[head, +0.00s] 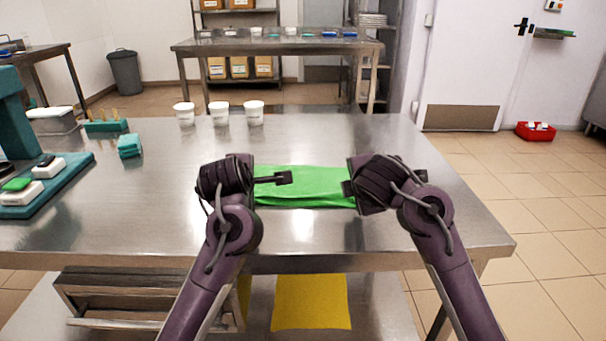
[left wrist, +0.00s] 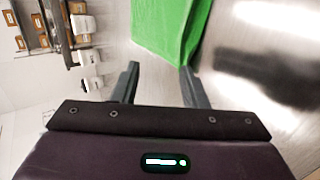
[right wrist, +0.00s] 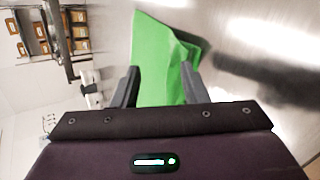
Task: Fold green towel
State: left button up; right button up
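The green towel (head: 305,187) lies on the steel table in front of me, a wide strip with layered-looking folds along its near edge. My left gripper (head: 284,178) is at the towel's left end. In the left wrist view its fingers (left wrist: 160,83) are open and empty, with the towel (left wrist: 172,28) just beyond them. My right gripper (head: 348,190) is at the towel's right end and hides part of it. In the right wrist view its fingers (right wrist: 160,82) are spread, with the towel's end (right wrist: 160,60) showing between and beyond them. I cannot tell whether they touch it.
Three white cups (head: 220,113) stand at the back of the table (head: 340,135). A teal block stack (head: 130,145) and a teal tray (head: 45,190) with small items are at the left. A yellow cloth (head: 311,302) lies below the table. The table right of my right arm is clear.

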pick_arm(q)
jog(key=s+r, duration=0.5)
jog(key=r, duration=0.1)
jog(key=shift+r, duration=0.35)
pick_arm(e)
jog(key=s+r, duration=0.5)
jog(key=r, duration=0.2)
pick_arm(q)
jog(key=shift+s, duration=0.1)
pick_arm(e)
jog(key=shift+s+f, duration=0.1)
